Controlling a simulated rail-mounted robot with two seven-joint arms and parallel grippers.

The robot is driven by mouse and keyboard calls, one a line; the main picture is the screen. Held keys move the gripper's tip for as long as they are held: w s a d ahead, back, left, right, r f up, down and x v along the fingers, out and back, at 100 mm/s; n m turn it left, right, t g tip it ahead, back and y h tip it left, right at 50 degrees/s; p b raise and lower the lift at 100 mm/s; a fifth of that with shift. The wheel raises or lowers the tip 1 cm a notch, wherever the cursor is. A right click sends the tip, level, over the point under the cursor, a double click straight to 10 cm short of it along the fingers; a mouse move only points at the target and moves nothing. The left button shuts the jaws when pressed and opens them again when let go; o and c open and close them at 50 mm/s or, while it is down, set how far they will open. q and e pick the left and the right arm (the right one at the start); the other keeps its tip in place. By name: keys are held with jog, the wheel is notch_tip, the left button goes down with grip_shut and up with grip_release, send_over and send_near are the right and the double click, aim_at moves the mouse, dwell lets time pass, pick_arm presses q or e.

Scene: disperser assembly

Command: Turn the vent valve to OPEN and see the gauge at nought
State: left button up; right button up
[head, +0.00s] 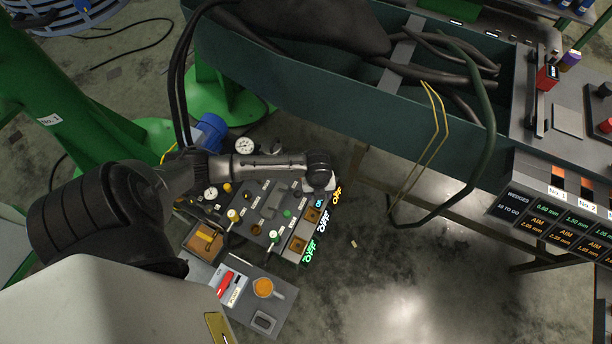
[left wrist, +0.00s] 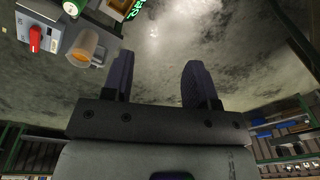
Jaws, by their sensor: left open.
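A control panel (head: 262,215) with several small knobs lies below my left arm in the head view. Two round white gauges, an upper one (head: 245,146) and a lower one (head: 211,193), show at its left side; their needles are too small to read. I cannot tell which knob is the vent valve. My left wrist is over the panel's upper right corner, and its fingers are not clear there. In the left wrist view my left gripper (left wrist: 159,60) is open and empty, with floor beyond its fingers. A green knob (left wrist: 73,6) is at the top left. My right gripper is out of view.
A dark green trough (head: 310,80) with cables runs above.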

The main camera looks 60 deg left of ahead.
pick_arm(q)
jog(key=w+a+f+m+y+b, duration=0.1)
jog(key=w+a+f+m+b, duration=0.25)
jog(key=a+f+b, duration=0.6)
jog(key=w+a+f+m+b, duration=0.35)
jog(key=a+f+b, duration=0.35)
jog(key=a+b, duration=0.4)
jog(key=shift+n, duration=0.5)
jog(key=f+b, duration=0.1)
jog(key=f, duration=0.2)
jog(key=f+b, duration=0.2)
jog(key=f, duration=0.1)
jog(key=a+f+b, duration=0.1)
jog(key=f+b, duration=0.1)
jog(key=f, duration=0.2)
jog(key=shift+w, duration=0.2)
jog(key=shift+f+b, duration=0.6)
jog(key=shift+f, duration=0.1)
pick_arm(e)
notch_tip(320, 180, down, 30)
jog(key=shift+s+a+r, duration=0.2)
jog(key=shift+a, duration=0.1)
pick_arm(q)
jog(key=c, duration=0.9)
